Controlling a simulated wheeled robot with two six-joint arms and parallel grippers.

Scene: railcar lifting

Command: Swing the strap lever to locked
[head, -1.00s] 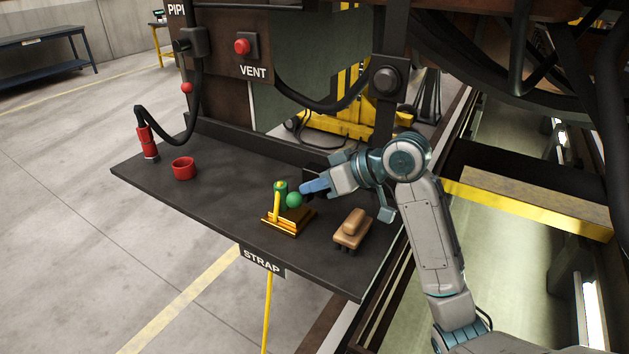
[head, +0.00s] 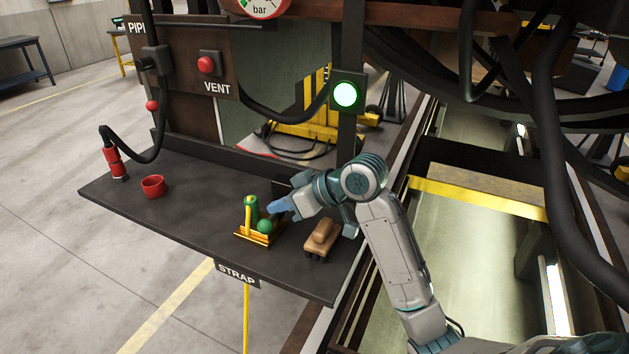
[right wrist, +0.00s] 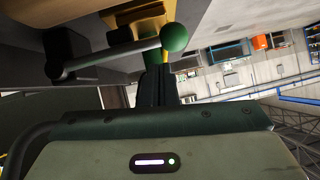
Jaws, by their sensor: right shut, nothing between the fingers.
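The strap lever's green ball knob (head: 265,227) is at the yellow bracket (head: 258,239) on the dark shelf, above the STRAP sign (head: 237,272). A green cylinder (head: 251,206) and a yellow strap stand beside it. In the right wrist view the knob (right wrist: 174,37) sits on the end of a grey lever rod (right wrist: 110,58). My right gripper (head: 275,210) is shut and empty, its fingertips close to the knob. Its dark fingers (right wrist: 156,88) show just below the knob; whether they touch it I cannot tell. My left gripper is out of view.
A tan block-shaped item (head: 321,237) stands right of the bracket. A red cup (head: 153,186) and a red-handled hose (head: 115,162) are at the shelf's left. A green lamp (head: 345,95) is lit on the post behind. The shelf between cup and bracket is clear.

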